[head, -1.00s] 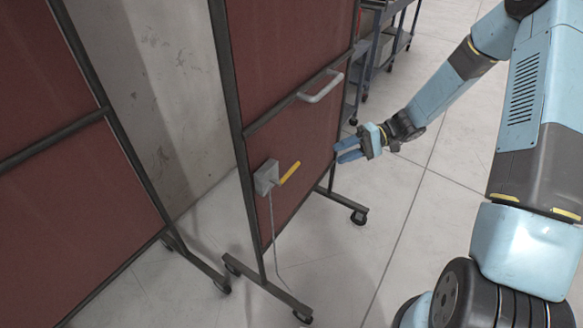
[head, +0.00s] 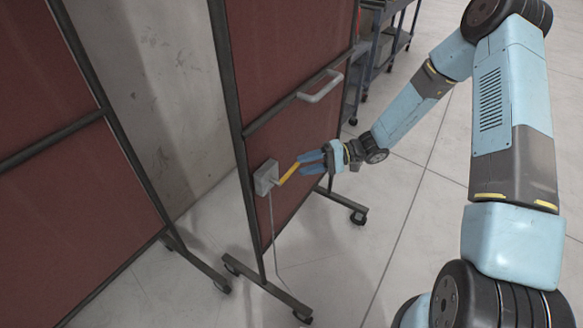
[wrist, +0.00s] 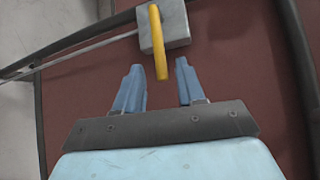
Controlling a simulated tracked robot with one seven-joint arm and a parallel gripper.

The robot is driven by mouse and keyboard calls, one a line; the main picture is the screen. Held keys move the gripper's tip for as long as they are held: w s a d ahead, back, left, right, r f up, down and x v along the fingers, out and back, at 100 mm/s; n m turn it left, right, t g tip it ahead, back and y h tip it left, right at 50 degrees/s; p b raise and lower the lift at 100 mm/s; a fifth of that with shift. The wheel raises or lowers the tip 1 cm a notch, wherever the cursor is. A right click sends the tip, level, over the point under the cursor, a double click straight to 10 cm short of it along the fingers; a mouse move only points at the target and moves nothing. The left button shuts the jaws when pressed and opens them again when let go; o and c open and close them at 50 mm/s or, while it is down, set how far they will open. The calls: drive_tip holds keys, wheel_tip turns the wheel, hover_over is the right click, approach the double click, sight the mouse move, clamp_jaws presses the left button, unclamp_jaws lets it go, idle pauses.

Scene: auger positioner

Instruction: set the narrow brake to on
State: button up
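The brake is a yellow lever (head: 288,174) on a grey box (head: 266,178) fixed low on the near frame post of the dark red panel. In the head view the lever slants up and to the right from the box. My gripper (head: 308,163) is at the lever's free end. In the wrist view the yellow lever (wrist: 159,44) points from the grey box (wrist: 174,26) towards the gap between my two blue fingers (wrist: 160,82). The fingers are apart, with the lever's tip at the gap's mouth. I cannot tell whether either finger touches it.
The red panel (head: 290,115) stands on a dark wheeled frame and has a pale grab handle (head: 321,88) above the lever. A rod (head: 273,230) runs down from the box. Another red panel (head: 50,220) stands at left.

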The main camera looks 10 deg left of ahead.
sight(294, 166)
drive_tip(key=shift+x, duration=2.25)
drive_tip(key=shift+c, duration=0.4)
clamp_jaws()
